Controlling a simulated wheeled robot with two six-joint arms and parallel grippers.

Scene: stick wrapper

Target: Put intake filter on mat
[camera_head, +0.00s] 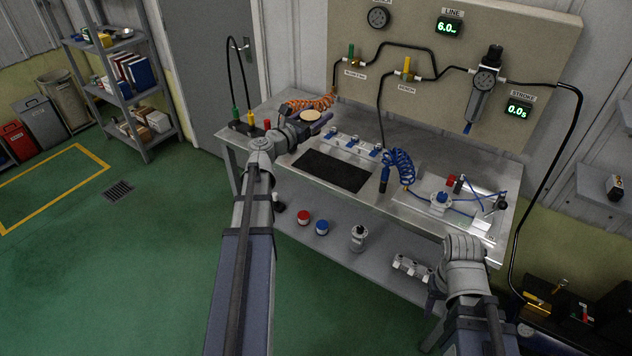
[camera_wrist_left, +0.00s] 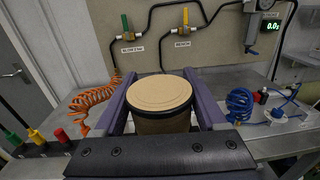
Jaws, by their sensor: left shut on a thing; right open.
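The intake filter (camera_head: 311,115), a short tan cylinder with a dark band near its top, is held upright in my left gripper (camera_head: 303,125). In the left wrist view the filter (camera_wrist_left: 160,95) sits between the two purple fingers, which are shut on it. The black mat (camera_head: 332,170) lies flat and bare on the metal bench. The filter is above the bench, behind and left of the mat in the picture. My right gripper (camera_head: 464,248) is at the bench's front right, apart from the mat; it is open, with its fingers mostly hidden.
A strip of white parts with blue caps (camera_head: 352,143) lies behind the mat. A blue coiled hose (camera_head: 398,168) stands to its right, and an orange coil (camera_head: 318,102) is at the back left. A base with coloured plugs (camera_wrist_left: 33,135) is left of my left gripper.

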